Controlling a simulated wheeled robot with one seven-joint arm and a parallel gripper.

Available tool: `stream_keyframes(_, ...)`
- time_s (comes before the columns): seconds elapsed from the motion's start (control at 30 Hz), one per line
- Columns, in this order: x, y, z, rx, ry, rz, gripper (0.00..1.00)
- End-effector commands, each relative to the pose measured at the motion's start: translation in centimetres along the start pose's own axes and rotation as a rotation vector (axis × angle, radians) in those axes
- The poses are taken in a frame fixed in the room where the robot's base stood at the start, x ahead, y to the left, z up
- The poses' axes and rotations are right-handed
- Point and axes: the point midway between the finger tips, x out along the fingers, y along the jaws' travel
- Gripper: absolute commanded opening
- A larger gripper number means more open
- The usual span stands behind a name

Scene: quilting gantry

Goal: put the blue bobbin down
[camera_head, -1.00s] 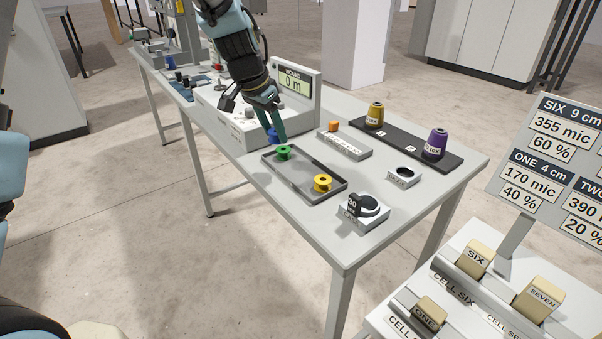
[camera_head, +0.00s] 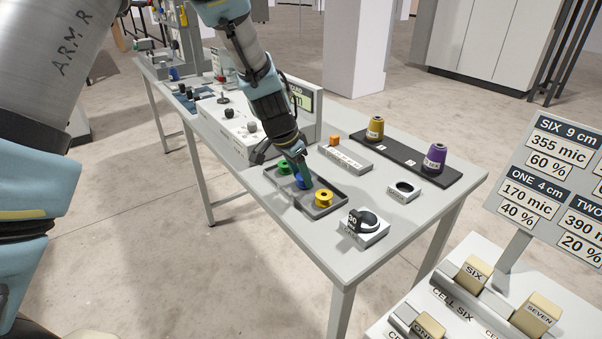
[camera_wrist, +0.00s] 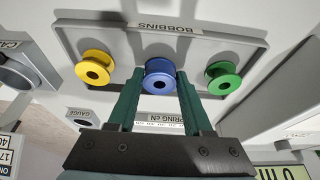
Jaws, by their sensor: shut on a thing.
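The blue bobbin (camera_wrist: 159,75) is between the two green fingertips of my gripper (camera_wrist: 160,84) in the wrist view. In the head view the blue bobbin (camera_head: 302,182) shows partly behind the fingers of my gripper (camera_head: 304,183). My gripper is shut on it, over the middle of the grey bobbin tray (camera_head: 333,206). The yellow bobbin (camera_head: 323,198) and the green bobbin (camera_head: 285,168) sit in the tray on either side of it. I cannot tell whether the blue bobbin touches the tray floor.
Gold (camera_head: 375,128) and purple (camera_head: 434,158) thread cones stand on a black strip behind.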

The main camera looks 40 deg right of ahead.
Motion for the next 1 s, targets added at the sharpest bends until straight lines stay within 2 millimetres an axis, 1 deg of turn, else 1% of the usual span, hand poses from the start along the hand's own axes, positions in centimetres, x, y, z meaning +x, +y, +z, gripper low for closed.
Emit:
stream_keyframes(0.37, 0.66, -0.05, 0.25, 0.000, 0.001, -0.001, 0.00)
stream_keyframes(0.4, 0.53, -0.05, 0.20, 0.000, 0.001, -0.001, 0.54)
stream_keyframes(0.63, 0.49, -0.04, 0.18, 0.000, 0.001, -0.001, 0.79)
stream_keyframes(0.87, 0.46, -0.04, 0.17, 0.000, 0.001, -0.001, 0.80)
stream_keyframes(1.0, -0.04, -0.06, 0.03, 0.001, 0.002, -0.002, 0.80)
